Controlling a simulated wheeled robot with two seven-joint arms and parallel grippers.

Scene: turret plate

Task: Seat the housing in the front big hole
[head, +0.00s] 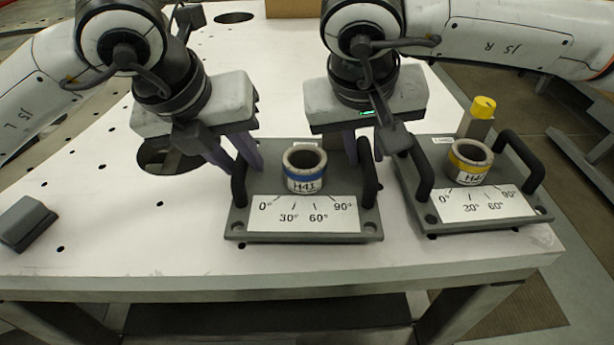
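The housing is a grey plate (300,237) with a white angle scale, two dark upright handles and a central cup (305,170) with a blue band marked H41. It lies on the white table near the front edge. The front big hole (160,158) is a dark round opening left of the housing, partly hidden by my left gripper. My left gripper (240,165) is at the left handle, its fingers apart on either side of the handle's top. My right gripper (365,155) is likewise at the right handle, fingers apart. Contact with the handles cannot be made out.
A similar yellow-banded housing (483,207) stands close to the right, with a yellow-topped block (482,118) behind it. Another big hole (234,17) lies at the back. A grey block (26,223) sits at far left. The table's left front is otherwise clear.

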